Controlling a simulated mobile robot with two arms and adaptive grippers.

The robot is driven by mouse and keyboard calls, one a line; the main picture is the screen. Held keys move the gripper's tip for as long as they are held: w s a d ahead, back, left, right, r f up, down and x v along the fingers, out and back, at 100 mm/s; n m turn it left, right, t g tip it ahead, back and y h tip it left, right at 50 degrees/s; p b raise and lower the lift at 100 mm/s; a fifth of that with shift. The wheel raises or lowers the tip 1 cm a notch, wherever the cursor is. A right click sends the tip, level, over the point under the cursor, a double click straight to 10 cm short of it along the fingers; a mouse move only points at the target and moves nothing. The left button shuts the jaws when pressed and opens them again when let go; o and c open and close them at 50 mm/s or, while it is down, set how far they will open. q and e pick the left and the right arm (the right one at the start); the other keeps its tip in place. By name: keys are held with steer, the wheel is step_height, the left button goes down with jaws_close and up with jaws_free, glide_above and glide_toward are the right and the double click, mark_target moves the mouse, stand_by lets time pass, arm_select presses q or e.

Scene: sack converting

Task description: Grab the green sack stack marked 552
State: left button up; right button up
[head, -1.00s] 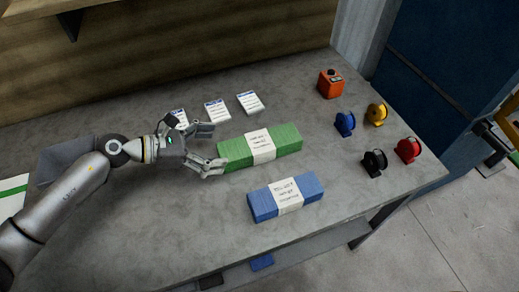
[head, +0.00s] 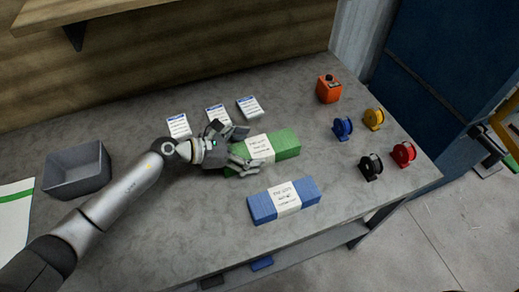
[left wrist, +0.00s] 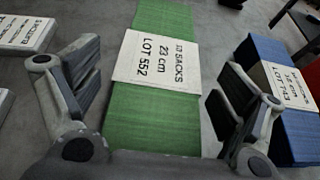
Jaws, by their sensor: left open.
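The green sack stack (head: 286,141) lies on the grey table with a white band around its middle. In the left wrist view the green stack (left wrist: 152,115) runs between my open fingers, and its band reads "SACKS 23 cm LOT 552". My left gripper (head: 240,148) is open at the stack's left end and hides part of it in the head view. In the left wrist view the fingers of my left gripper (left wrist: 150,95) stand on both sides of the stack, apart from it as far as I can tell. My right gripper is not in view.
A blue sack stack (head: 262,207), marked LOT 743 or similar, lies in front of the green one. White label cards (head: 249,107) lie behind. An orange box (head: 328,89) and several coloured spools (head: 343,127) stand right. A grey bin (head: 77,171) stands left.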

arm_select(q)
steer(key=shift+s, duration=0.1)
steer(key=c, duration=1.4)
steer(key=shift+r, duration=0.1)
